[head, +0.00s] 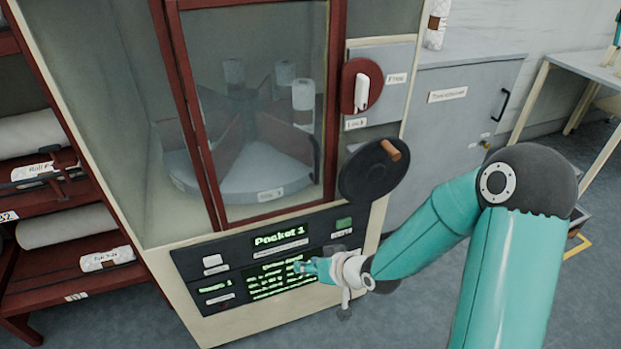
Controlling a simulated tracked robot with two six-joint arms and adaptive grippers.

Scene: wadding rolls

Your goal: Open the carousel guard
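The carousel guard (206,150) is a red-framed clear door on the front of the cabinet. It stands across the carousel (240,180), which shows behind the pane with several white rolls and dark red dividers. To its right is a red disc (349,84) with a white handle (362,92) standing roughly upright, between the labels "Free" at right and "Lock" below. My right gripper (328,272) is low in front of the control panel, below the guard and away from the disc. Its fingers are small and blurred against the panel, so its opening is unclear. My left gripper is out of view.
A black handwheel (368,178) with a brown knob juts out below the disc. The control panel (218,262) reads "Pocket 1". A red shelf (75,222) with rolls stands at left, a grey cabinet (450,125) at right. Floor shows at lower left.

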